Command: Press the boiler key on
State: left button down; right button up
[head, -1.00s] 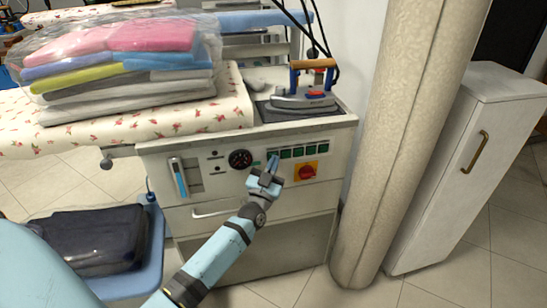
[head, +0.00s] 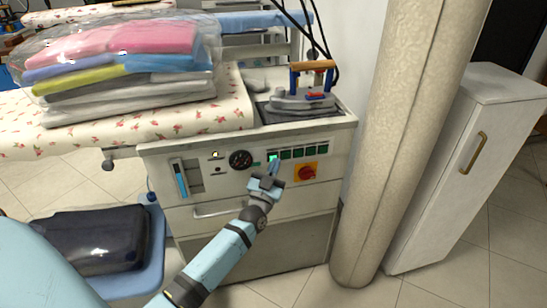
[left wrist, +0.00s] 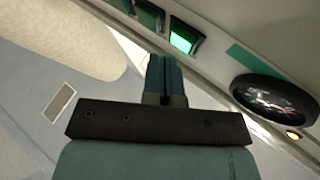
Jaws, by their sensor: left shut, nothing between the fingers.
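The control panel (head: 225,166) on the front of the ironing station has a row of green keys (head: 298,153). The leftmost key (head: 272,157), apparently the boiler key, glows bright green; the others are dark. The glowing key (left wrist: 183,37) also shows in the left wrist view, with dark keys beside it. My left gripper (head: 275,166) is shut and empty, its tips just below the lit key. In the left wrist view, the closed fingers (left wrist: 166,68) appear a little apart from the key. My right gripper is out of view.
A small lamp (head: 215,155) glows yellow left of the round gauge (head: 240,159). A red rotary switch (head: 306,173) sits below the keys. An iron (head: 306,95) stands above the panel. A beige column (head: 400,130) rises at right. Wrapped folded laundry (head: 120,75) lies on the board.

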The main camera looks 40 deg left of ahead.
pick_arm(q)
jog(key=s+d+p, duration=0.3)
jog(key=s+d, duration=0.1)
jog(key=shift+d, duration=0.3)
dwell(0.3)
dwell(0.4)
